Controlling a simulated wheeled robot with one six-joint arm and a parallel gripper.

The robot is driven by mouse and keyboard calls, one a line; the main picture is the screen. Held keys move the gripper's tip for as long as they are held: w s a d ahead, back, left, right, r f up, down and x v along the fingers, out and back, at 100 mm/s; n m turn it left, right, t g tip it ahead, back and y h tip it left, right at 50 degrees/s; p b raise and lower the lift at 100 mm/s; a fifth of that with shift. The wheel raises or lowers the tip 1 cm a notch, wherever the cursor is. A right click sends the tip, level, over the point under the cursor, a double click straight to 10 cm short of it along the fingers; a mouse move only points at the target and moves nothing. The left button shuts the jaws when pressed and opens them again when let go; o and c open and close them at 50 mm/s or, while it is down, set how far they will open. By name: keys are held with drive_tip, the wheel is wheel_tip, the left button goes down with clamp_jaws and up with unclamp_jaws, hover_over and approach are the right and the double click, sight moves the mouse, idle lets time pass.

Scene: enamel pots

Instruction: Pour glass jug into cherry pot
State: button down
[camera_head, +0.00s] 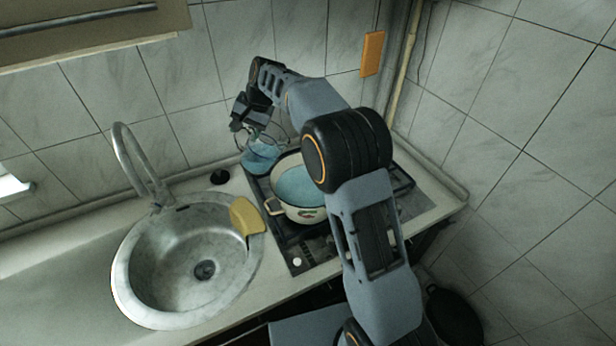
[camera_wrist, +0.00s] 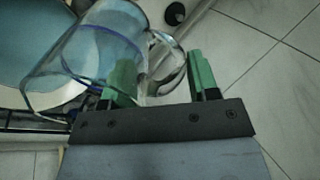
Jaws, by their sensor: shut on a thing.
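The glass jug (camera_head: 262,158) is clear with blue liquid in its lower part, at the back left of the cherry pot in the head view. It looks roughly upright; I cannot tell whether it touches the hob. In the wrist view the jug (camera_wrist: 88,62) shows large at upper left. My gripper (camera_wrist: 163,76) is shut on the jug's handle (camera_wrist: 172,62), which lies between its green fingers. The gripper (camera_head: 252,122) also shows in the head view. The cherry pot (camera_head: 285,211) is cream enamel with a small fruit picture and holds blue liquid; my arm hides its right side.
The pot stands on a dark gas hob (camera_head: 300,262). A round steel sink (camera_head: 150,270) with a curved tap (camera_head: 128,160) is to the left, with a yellow cloth or sponge (camera_head: 246,216) on its rim. A tiled wall stands close behind.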

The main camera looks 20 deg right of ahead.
drive_tip(key=shift+w+a+f+h, duration=0.1)
drive_tip(key=shift+w+a+h, duration=0.1)
drive_tip(key=shift+a+h, duration=0.25)
drive_tip(key=shift+w+a+f+h, duration=0.15)
drive_tip(key=shift+a+h, duration=0.1)
drive_tip(key=shift+a, duration=0.25)
drive_tip(key=shift+w+a+f+g+h, duration=0.3)
drive_tip(key=shift+a+f+g+h, duration=0.3)
drive_tip(key=shift+f+h, duration=0.25)
drive_tip(key=shift+w+a+f+g+h, duration=0.3)
drive_tip(key=shift+a+f+h, duration=0.1)
drive_tip(key=shift+a+h, duration=0.4)
